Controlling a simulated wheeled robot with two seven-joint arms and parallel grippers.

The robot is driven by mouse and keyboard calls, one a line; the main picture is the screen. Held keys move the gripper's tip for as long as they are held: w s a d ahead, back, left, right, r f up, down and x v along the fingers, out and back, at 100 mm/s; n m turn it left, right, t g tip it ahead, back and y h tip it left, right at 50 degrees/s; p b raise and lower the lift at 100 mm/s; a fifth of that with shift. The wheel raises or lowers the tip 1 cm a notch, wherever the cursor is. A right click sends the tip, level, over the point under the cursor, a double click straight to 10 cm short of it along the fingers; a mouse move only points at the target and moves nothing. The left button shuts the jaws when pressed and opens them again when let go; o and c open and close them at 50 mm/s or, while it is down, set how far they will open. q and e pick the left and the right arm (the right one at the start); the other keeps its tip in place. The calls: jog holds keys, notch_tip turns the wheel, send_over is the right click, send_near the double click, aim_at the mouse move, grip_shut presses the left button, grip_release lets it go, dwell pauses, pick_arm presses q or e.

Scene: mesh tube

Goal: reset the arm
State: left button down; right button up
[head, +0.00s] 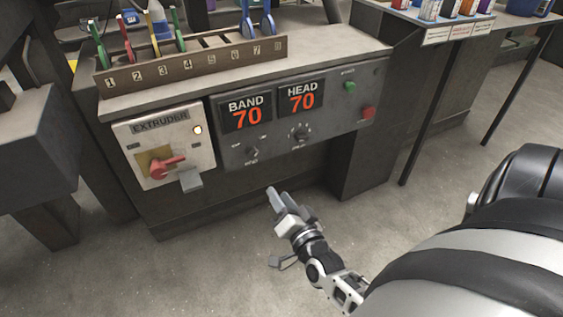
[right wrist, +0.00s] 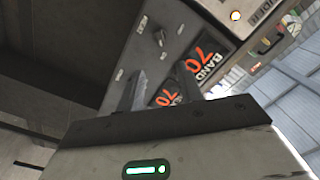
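My right gripper (head: 280,200) hangs in the air in front of the lower part of the control bench, below the panel with the displays, and touches nothing that I can see. In the right wrist view its two fingers (right wrist: 160,88) stand apart with nothing between them, and the panel shows behind them. My left gripper is not in view.
The control panel (head: 333,125) has BAND and HEAD displays reading 70, knobs, and green and red buttons. The extruder switch box (head: 197,155) with a red handle (head: 167,167) is on its left. A numbered rack (head: 203,62) holds several tools above. Bare floor (head: 210,270) lies in front.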

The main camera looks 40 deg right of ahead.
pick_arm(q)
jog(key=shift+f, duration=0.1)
